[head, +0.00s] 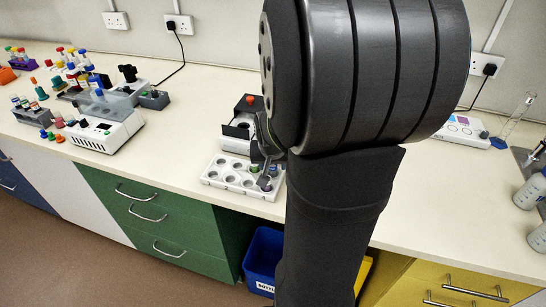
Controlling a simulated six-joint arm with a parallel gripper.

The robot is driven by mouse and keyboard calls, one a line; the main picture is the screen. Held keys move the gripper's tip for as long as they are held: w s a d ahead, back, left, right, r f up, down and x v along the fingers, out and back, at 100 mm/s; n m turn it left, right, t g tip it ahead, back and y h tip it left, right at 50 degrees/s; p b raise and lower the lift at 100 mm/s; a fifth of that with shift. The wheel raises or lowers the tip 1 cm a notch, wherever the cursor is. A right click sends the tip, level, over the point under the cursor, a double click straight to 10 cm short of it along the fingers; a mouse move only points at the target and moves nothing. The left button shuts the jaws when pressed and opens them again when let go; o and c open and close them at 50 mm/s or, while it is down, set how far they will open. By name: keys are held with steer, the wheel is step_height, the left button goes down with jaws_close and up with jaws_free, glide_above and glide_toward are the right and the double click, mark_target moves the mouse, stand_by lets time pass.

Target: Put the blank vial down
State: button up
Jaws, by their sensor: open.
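A white rack (213,182) with round wells stands near the bench's front edge, left of my arm in the head view. My gripper (262,174) is open and low over this right end, close around or beside the vials. Its fingers are small and dark here, so contact is not clear. My arm hides the bench to the right of the rack.
A dark-and-white device with a red knob (249,100) stands just behind the rack. A white instrument (104,132) and several coloured vials and racks fill the left bench. A flat white device (461,127) and bottles (530,190) stand at the right. A blue bin (262,252) is below.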

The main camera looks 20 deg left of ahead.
steer(key=v, duration=1.2)
steer(key=shift+r, duration=0.2)
steer(key=shift+f, duration=0.1)
steer(key=x, duration=1.1)
steer(key=shift+w+f, duration=0.15)
steer(key=shift+f, duration=0.6)
steer(key=shift+r, duration=0.15)
